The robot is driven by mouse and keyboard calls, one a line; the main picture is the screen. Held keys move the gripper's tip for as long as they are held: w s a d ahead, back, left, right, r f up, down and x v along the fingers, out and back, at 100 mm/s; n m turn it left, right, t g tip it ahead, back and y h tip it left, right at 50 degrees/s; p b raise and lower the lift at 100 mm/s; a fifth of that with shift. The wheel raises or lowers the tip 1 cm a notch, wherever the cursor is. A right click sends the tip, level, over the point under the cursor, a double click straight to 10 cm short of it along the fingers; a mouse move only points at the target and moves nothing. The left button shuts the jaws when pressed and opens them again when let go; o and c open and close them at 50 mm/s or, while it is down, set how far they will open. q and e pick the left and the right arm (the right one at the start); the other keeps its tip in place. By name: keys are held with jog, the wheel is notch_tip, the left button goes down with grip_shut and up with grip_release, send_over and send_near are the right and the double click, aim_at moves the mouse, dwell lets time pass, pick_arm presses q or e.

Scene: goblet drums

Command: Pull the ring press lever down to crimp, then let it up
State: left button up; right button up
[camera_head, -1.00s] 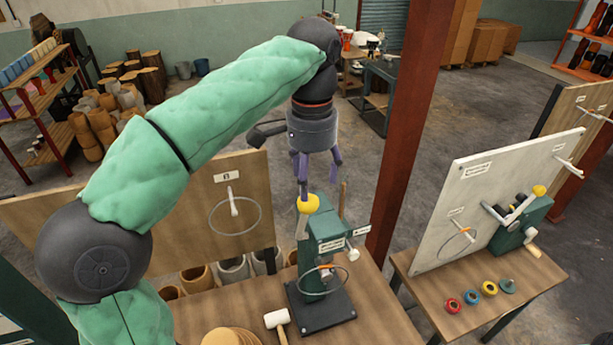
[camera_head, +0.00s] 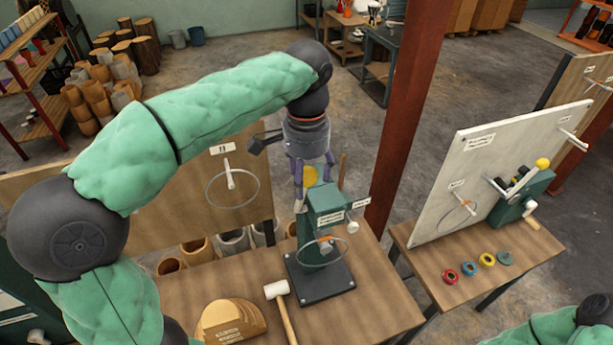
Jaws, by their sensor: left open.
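The green ring press (camera_head: 325,204) stands on a black base plate (camera_head: 327,288) on the near wooden table. Its lever has a yellow ball knob (camera_head: 310,176), which is up near the top of the press. A thin metal ring (camera_head: 323,262) sits at the front of the press. My left gripper (camera_head: 312,184) points down with its purple fingers open on both sides of the yellow knob. I cannot tell whether the fingers touch it. My right arm (camera_head: 545,329) shows only at the bottom right corner, with its gripper out of view.
A white mallet (camera_head: 277,290) and wooden discs (camera_head: 232,318) lie on the near table. A wooden board (camera_head: 190,210) with a hanging hoop stands behind. A red post (camera_head: 397,130) rises right of the press. A white panel (camera_head: 480,180) stands on the right table.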

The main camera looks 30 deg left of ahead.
pick_arm(q)
jog(key=shift+w+f, duration=0.15)
jog(key=shift+f, duration=0.2)
